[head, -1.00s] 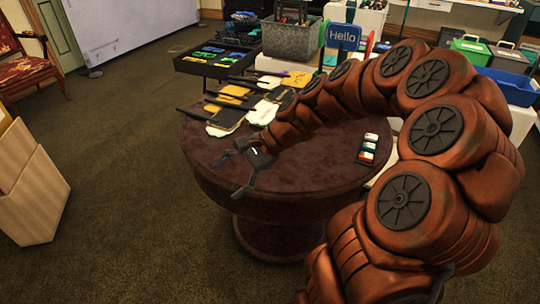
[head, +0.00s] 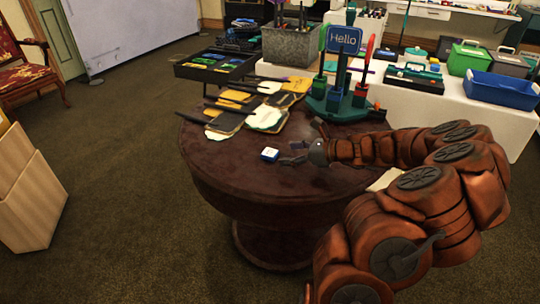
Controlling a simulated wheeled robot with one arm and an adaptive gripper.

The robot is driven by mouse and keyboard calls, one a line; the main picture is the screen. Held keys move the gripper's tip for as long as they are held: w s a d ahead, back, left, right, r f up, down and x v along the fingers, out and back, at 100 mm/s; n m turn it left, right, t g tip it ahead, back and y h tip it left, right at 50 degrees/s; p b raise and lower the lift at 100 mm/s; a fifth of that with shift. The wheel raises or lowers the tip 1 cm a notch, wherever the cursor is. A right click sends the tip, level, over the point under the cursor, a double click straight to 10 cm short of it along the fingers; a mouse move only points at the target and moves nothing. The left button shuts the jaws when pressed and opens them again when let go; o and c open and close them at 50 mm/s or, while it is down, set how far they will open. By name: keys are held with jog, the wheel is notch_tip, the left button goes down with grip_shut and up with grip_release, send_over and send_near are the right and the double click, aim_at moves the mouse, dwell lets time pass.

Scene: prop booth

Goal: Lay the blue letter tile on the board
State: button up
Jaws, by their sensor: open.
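A small blue tile with a pale top (head: 269,154) lies on the round brown table (head: 225,175). Any letter on it is too small to read. My gripper (head: 293,152) is open and empty, just right of the tile, with its fingers pointing left towards it. A gap shows between fingertips and tile. A pale flat edge (head: 386,179) shows below my arm at the table's right; I cannot tell whether it is the board. My arm covers much of the table's right side.
Yellow and white cloth-like pieces with dark handles (head: 262,117) lie at the table's back left. A green stand (head: 345,106) with a "Hello" sign (head: 343,40) stands at the back. A black tray (head: 215,66) and blue bin (head: 502,89) are beyond. The table's front left is clear.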

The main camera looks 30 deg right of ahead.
aim_at(276, 153)
jog(key=x, duration=0.3)
jog(key=shift+w+d+f+b, duration=0.2)
jog(key=shift+w+f+b, duration=0.1)
jog(key=shift+w, duration=0.1)
jog(key=shift+w+a+f, duration=0.2)
jog(key=shift+w+a, duration=0.15)
jog(key=shift+w, duration=0.2)
jog(key=c, duration=1.1)
jog(key=shift+r, duration=0.15)
